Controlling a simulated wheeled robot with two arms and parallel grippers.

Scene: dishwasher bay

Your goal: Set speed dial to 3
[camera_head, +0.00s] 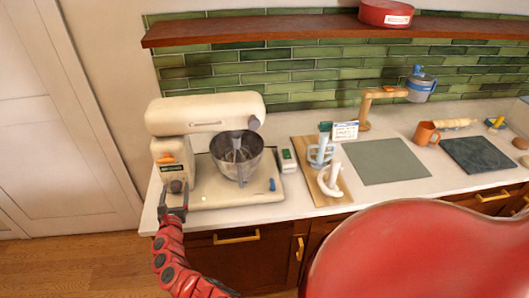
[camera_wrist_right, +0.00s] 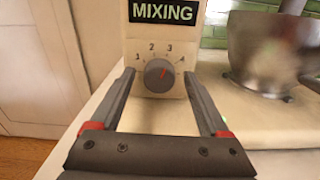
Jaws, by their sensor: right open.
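The grey round speed dial (camera_wrist_right: 158,75) is on the cream front of the stand mixer, under a dark MIXING label (camera_wrist_right: 163,11). Its red mark slants up and slightly right, roughly toward the printed 3. The exact setting is hard to read. In the head view the dial (camera_head: 176,186) is low on the left end of the mixer (camera_head: 205,114). My right gripper (camera_head: 174,203) is open in front of it. In the right wrist view its fingers stand on either side of the dial with visible gaps, holding nothing. My left gripper is not in view.
A steel bowl (camera_head: 237,160) stands on the mixer base (camera_head: 235,190). A small device with a green screen (camera_head: 288,160) and a wooden board with pale mug-like pieces (camera_head: 309,178) stand to the right. A shelf (camera_head: 330,28) runs above. The counter's front edge is near the gripper.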

